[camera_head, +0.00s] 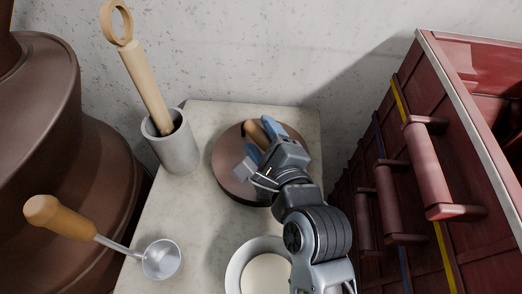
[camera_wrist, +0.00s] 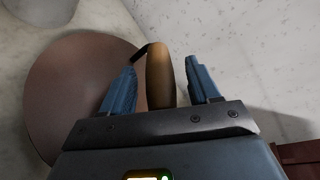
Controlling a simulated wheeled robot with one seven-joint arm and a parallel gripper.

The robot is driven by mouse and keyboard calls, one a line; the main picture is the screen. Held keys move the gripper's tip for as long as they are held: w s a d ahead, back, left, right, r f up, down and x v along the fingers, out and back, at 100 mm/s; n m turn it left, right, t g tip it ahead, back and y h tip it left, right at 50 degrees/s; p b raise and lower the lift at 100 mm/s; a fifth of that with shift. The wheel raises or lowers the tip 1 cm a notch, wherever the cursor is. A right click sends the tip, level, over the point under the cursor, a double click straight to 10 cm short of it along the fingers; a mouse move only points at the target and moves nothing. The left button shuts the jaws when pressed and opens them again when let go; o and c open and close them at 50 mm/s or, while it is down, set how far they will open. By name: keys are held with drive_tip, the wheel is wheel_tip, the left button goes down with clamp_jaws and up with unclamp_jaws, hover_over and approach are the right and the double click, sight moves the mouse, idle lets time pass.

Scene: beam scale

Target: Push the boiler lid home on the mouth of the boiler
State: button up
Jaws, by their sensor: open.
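The boiler lid, a round brown disc (camera_head: 228,168) with a wooden handle (camera_head: 255,132), lies on the pale stone counter near the back. In the wrist view the lid (camera_wrist: 72,92) fills the left side, with its handle (camera_wrist: 158,75) upright in the picture. My gripper (camera_head: 260,137) is over the lid, its blue fingers open on either side of the handle. The wrist view shows gaps between both fingers and the handle. A large brown, tiered vessel (camera_head: 55,130), perhaps the boiler, stands at the left edge; its mouth is not visible.
A grey cup (camera_head: 173,150) holds a wooden ring-ended tool (camera_head: 140,75) left of the lid. A metal ladle (camera_head: 162,260) and a white bowl (camera_head: 236,272) are in front. A red chest (camera_head: 385,120) with protruding handles stands close on the right. A wall is behind.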

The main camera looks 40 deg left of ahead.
drive_tip(key=shift+w+a+f, duration=0.1)
drive_tip(key=shift+w+a, duration=0.1)
drive_tip(key=shift+a, duration=0.1)
drive_tip(key=shift+c, duration=0.2)
clamp_jaws()
idle(0.3)
